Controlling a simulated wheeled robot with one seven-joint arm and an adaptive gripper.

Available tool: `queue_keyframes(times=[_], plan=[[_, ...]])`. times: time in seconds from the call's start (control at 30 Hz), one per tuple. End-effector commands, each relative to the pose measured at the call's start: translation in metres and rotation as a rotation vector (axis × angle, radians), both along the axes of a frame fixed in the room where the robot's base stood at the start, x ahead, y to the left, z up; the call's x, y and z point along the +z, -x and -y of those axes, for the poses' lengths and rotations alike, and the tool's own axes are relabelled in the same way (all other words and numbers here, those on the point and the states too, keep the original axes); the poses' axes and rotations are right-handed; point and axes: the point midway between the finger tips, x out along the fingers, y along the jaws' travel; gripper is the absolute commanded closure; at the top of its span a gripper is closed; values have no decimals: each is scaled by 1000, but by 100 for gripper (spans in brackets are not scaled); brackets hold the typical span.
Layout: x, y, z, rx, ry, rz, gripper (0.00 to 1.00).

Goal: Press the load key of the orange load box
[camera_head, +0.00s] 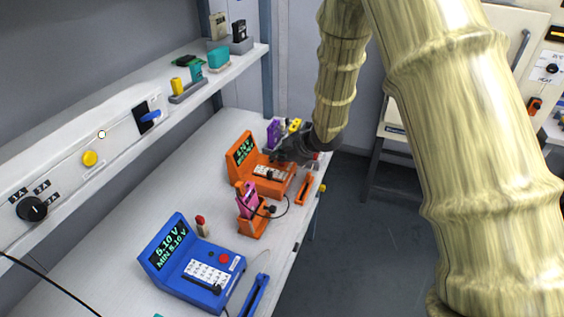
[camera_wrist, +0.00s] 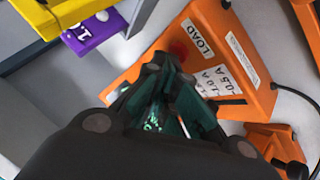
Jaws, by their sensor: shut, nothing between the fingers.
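The orange load box (camera_head: 262,180) stands on the bench with a lit green display tilted up at its back. In the wrist view the box (camera_wrist: 236,62) shows a LOAD label and a white scale with amp markings. A red load key (camera_wrist: 179,48) shows beside the LOAD label, just past my fingertips and partly hidden by them. My gripper (camera_wrist: 163,64) is shut and empty, with its fingertips over the box near the key. In the head view my gripper (camera_head: 279,157) hangs over the box's right part. I cannot tell whether the fingertips touch the key.
A blue meter (camera_head: 195,265) reading 5.10 V stands at the front. An orange holder with a pink cell (camera_head: 248,200) and a cable sits beside the load box. Purple (camera_wrist: 95,32) and yellow (camera_wrist: 78,8) cells stand close behind. A shelf (camera_head: 120,120) runs along the left.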

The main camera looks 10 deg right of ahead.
Motion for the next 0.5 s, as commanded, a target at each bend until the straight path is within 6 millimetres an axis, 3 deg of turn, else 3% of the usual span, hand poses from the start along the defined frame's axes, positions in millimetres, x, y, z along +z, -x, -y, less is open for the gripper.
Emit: queue_keyframes(times=[0.5], plan=[[8, 0, 0, 0, 0, 0, 100]])
